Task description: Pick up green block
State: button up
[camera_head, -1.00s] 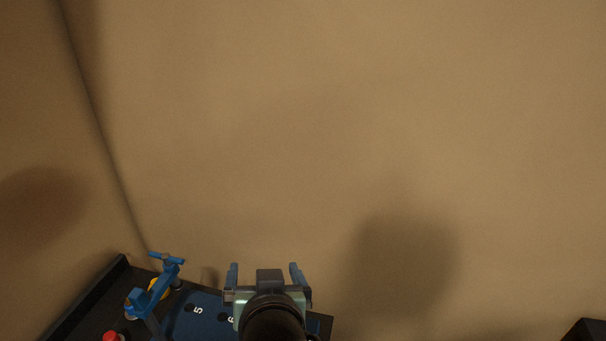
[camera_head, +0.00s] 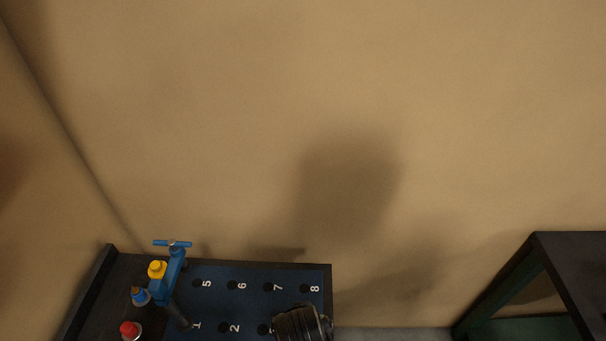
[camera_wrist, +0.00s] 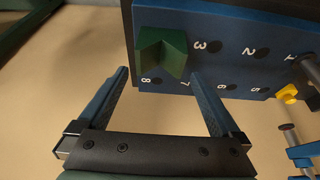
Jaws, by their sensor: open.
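In the wrist view, the green block (camera_wrist: 158,48) is an angular, notched piece on the blue numbered board (camera_wrist: 205,22). It stands near the board's end, close to the numbers 8, 7 and 3. My gripper (camera_wrist: 160,76) is open and empty. Its two blue fingers point toward the board, with the block ahead of and between the fingertips in the picture. I cannot tell the remaining distance. In the head view the blue board (camera_head: 218,306) shows at the bottom, but the green block is not visible. A dark part of my arm covers the board's lower right.
Left on the dark bench (camera_head: 105,290) are a blue clamp-like fixture (camera_head: 172,272), a yellow knob (camera_head: 157,269), a blue-and-orange knob (camera_head: 140,295) and a red button (camera_head: 130,329). A dark-framed table (camera_head: 570,250) stands right, across a gap. A tan wall rises behind.

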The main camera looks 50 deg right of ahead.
jog(key=shift+p+x, duration=0.7)
jog(key=shift+x, duration=1.85)
jog(key=shift+s+a+f, duration=0.1)
jog(key=shift+a, duration=0.05)
jog(key=shift+c, duration=0.2)
grip_shut()
